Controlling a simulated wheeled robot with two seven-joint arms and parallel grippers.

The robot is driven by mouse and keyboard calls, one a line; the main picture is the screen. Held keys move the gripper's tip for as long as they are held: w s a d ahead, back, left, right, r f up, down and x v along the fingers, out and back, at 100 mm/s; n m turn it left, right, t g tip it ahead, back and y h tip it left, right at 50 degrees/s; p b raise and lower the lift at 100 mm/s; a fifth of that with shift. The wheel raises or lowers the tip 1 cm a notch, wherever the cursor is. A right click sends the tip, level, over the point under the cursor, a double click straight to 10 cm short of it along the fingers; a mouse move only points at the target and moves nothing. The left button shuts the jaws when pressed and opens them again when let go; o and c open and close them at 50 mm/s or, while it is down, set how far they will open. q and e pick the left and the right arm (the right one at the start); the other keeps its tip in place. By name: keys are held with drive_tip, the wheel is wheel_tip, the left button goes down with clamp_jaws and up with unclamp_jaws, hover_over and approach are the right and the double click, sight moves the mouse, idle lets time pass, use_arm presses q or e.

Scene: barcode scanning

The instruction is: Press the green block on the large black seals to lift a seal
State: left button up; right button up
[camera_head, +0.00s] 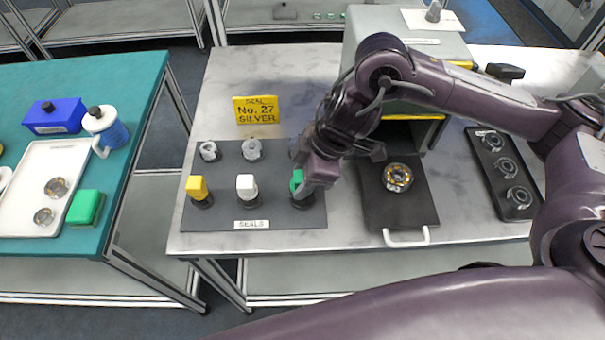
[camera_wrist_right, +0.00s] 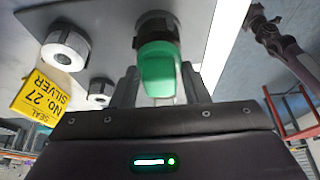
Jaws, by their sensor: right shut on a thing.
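The green block (camera_head: 297,180) stands at the right end of the front row on the dark grey mat labelled SEALS (camera_head: 226,215). A black round piece (camera_head: 302,202) sits at its lower end and rests on the mat or very close to it; I cannot tell which. My right gripper (camera_head: 305,178) comes in from the right and is shut on the green block. In the right wrist view the green block (camera_wrist_right: 157,75) lies between the two fingers, with the black round piece (camera_wrist_right: 157,30) beyond it. My left gripper is out of view.
A yellow block (camera_head: 197,187) and a white block (camera_head: 246,186) stand on black bases to the left. Two grey round pieces (camera_head: 251,149) are behind. A yellow sign (camera_head: 256,110) reads "SEAL No. 27 SILVER". A handled black plate (camera_head: 398,212) and black tray (camera_head: 503,185) lie right.

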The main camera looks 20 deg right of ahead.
drive_tip(key=c, duration=0.4)
drive_tip(key=shift+f+b, duration=0.35)
drive_tip(key=shift+f, duration=0.35)
idle(0.6)
drive_tip(key=shift+s+f, duration=0.1)
drive_tip(key=shift+f, duration=0.05)
idle(0.9)
drive_tip(key=shift+r+p, duration=3.6)
drive_tip(key=shift+p, duration=0.15)
